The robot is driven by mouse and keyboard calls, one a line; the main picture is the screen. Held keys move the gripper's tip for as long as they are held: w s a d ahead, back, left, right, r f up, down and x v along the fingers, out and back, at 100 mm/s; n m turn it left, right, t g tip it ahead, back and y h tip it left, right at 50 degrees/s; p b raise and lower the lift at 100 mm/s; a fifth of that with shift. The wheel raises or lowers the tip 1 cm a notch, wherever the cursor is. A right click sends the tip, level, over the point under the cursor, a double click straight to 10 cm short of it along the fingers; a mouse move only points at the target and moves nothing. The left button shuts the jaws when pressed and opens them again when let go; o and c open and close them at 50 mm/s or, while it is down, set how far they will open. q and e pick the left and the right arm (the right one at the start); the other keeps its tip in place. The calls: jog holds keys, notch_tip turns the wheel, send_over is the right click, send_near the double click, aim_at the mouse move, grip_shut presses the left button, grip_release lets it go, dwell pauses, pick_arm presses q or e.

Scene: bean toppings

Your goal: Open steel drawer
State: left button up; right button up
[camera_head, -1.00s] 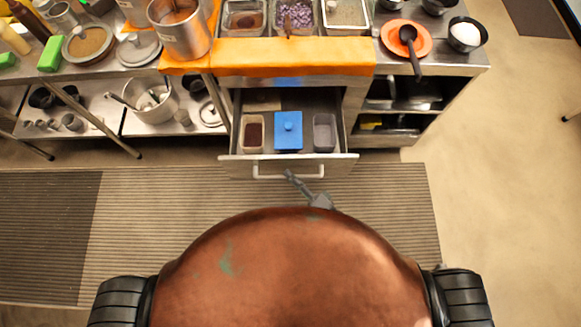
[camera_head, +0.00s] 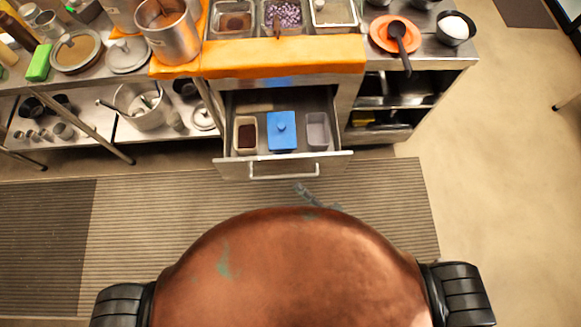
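The steel drawer (camera_head: 225,167) under the counter is pulled well out toward me. Its bar handle (camera_head: 284,176) runs along the front face. Inside are a container of dark contents (camera_head: 246,134), a blue lidded box (camera_head: 282,134) and a grey container (camera_head: 318,131). My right gripper (camera_head: 300,188) shows just beyond my copper-coloured body, a little below the handle and apart from it. It is small and blurred, so I cannot tell how its fingers stand. My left gripper is not in view.
The counter above holds pans of food, an orange cloth (camera_head: 285,57), a steel pot (camera_head: 168,35) and an orange plate (camera_head: 395,35). Open shelves flank the drawer. A striped mat (camera_head: 140,215) covers the floor in front, and bare floor (camera_head: 480,160) lies to the right.

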jog(key=shift+v, duration=2.4)
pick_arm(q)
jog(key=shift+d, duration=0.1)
pick_arm(e)
jog(key=shift+f, duration=0.1)
